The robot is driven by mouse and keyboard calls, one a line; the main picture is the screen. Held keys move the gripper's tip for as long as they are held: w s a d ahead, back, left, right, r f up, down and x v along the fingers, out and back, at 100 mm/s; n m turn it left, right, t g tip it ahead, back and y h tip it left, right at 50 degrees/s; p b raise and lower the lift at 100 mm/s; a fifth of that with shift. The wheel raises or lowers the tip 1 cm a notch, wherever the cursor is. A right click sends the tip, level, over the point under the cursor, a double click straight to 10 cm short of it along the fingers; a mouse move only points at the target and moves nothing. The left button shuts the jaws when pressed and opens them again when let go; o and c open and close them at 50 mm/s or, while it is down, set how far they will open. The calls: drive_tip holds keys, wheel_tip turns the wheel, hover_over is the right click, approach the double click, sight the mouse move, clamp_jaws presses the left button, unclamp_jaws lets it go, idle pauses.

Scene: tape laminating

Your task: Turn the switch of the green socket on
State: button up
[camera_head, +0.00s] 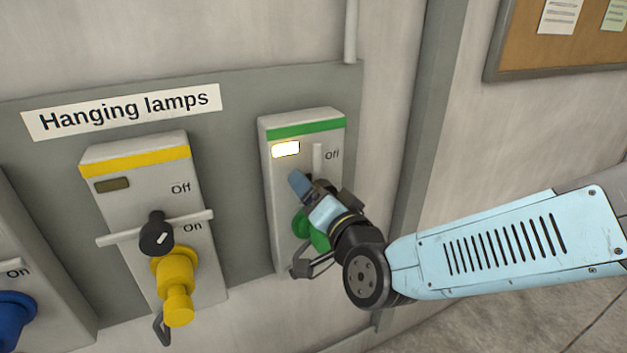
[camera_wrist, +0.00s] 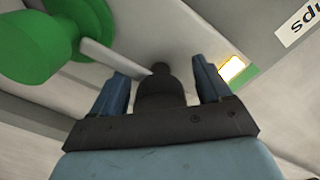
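The green socket (camera_head: 270,170) is a grey box with a green stripe on the wall panel, at the middle right of the head view. Its indicator window (camera_head: 286,149) glows white and also shows bright in the wrist view (camera_wrist: 232,68). In the wrist view, the dark switch knob (camera_wrist: 162,92) sits between my two parted blue fingers (camera_wrist: 162,88), with narrow gaps visible. The green plug (camera_head: 302,224) is below, partly hidden.
The yellow socket (camera_head: 120,208) is to the left, with its bar across, a dark indicator and a yellow plug (camera_head: 176,285). A blue plug (camera_head: 12,318) shows at the far left. A "Hanging lamps" label (camera_head: 122,110) and a notice board (camera_head: 553,45) are on the wall.

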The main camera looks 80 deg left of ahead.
drive_tip(key=shift+s, duration=0.1)
drive_tip(key=shift+d, duration=0.15)
drive_tip(key=v, duration=1.3)
drive_tip(key=shift+w+d, duration=0.2)
drive_tip(key=shift+w, duration=0.05)
